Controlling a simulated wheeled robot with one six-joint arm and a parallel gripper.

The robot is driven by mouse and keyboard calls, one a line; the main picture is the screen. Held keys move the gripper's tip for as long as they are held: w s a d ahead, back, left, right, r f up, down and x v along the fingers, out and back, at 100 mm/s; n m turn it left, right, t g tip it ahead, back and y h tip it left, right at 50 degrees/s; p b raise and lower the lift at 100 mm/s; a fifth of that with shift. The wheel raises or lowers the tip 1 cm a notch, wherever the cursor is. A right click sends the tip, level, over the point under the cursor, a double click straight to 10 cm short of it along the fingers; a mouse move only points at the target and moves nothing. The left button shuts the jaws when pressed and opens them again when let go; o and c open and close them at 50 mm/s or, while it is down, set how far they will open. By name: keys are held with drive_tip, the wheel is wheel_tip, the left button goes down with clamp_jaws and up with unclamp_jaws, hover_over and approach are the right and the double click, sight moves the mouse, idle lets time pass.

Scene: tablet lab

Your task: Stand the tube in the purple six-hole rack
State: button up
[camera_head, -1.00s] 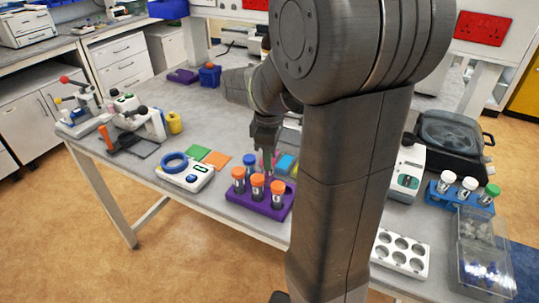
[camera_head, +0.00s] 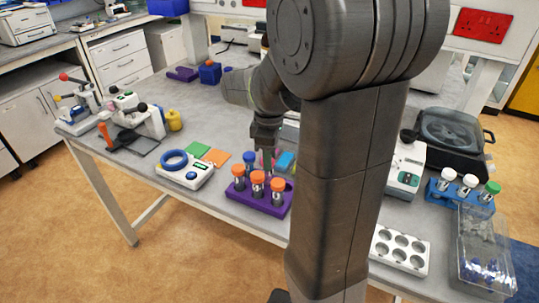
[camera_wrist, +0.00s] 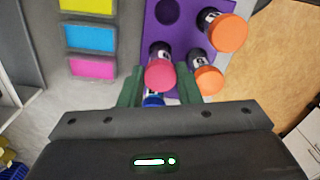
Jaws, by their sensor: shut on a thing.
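The purple six-hole rack (camera_head: 250,206) stands near the table's front edge. Orange-capped tubes (camera_head: 257,178) fill its front row, and a blue-capped tube (camera_head: 249,157) stands at its back left. My gripper (camera_head: 266,157) is over the back row. In the wrist view my gripper (camera_wrist: 159,84) is shut on a pink-capped tube (camera_wrist: 161,74), upright at the rack's middle back position. The blue-capped tube (camera_wrist: 153,99) is close beside it, partly hidden. An empty hole (camera_wrist: 167,11) shows beyond. I cannot tell if the pink-capped tube's bottom is fully seated.
Orange-capped neighbours (camera_wrist: 208,79) stand close to my right finger. Coloured blocks (camera_wrist: 90,38) lie left of the rack. A white device with a blue ring (camera_head: 184,172) is left of the rack. A white six-hole block (camera_head: 400,250) and a blue rack (camera_head: 455,198) are at right.

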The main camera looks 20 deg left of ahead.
drive_tip(key=o, duration=0.9)
wheel_tip(320, 180, up, 14)
drive_tip(key=shift+f, duration=0.1)
wheel_tip(320, 180, down, 14)
drive_tip(key=shift+r, duration=0.2)
idle(0.5)
